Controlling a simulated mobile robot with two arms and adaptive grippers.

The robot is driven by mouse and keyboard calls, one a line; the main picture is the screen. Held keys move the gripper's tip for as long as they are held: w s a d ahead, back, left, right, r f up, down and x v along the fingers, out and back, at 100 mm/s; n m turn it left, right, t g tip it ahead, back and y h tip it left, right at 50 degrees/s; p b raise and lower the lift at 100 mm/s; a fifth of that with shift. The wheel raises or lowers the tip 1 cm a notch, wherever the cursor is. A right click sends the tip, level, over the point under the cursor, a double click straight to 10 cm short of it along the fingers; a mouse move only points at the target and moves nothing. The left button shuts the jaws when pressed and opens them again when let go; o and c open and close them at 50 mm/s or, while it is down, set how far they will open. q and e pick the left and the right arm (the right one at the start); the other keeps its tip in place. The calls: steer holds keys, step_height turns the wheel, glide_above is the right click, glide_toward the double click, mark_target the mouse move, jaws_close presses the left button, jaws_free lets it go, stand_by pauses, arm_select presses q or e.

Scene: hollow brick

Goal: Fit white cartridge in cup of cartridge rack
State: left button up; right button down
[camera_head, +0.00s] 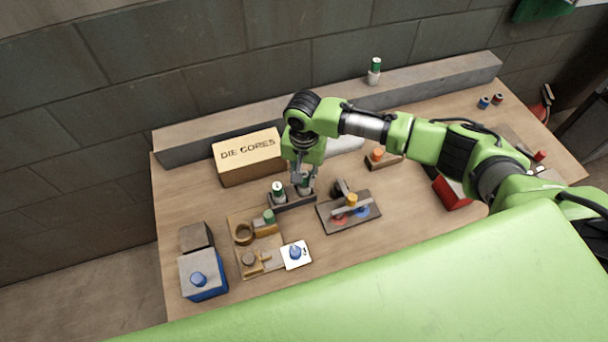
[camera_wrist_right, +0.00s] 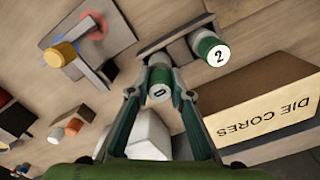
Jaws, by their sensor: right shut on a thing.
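My right gripper (camera_head: 304,182) points down over the right end of the dark cartridge rack (camera_head: 291,202). In the right wrist view its fingers (camera_wrist_right: 160,94) are closed around a cartridge (camera_wrist_right: 160,88) with a dark green, numbered end and a pale body. This cartridge lines up with the rack's cup; I cannot tell whether it is fully seated. Beside it, a green-topped white cartridge marked 2 (camera_wrist_right: 212,50) stands in the other cup; it also shows in the head view (camera_head: 278,192). Another green-and-white cartridge (camera_head: 374,71) stands on the back ledge. My left gripper is not in view.
The DIE CORES box (camera_head: 250,160) stands close behind the rack. A dark plate with an orange knob (camera_head: 352,200) lies to its right, and a tan fixture board (camera_head: 243,262) with a white card (camera_head: 303,262) lies in front. A blue box (camera_head: 205,288) stands at front left.

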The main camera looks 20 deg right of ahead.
steer(key=shift+f, duration=0.85)
steer(key=c, duration=1.8)
jaws_free()
steer(key=shift+o, duration=0.2)
step_height(320, 180, up, 12)
steer(key=shift+r, duration=0.1)
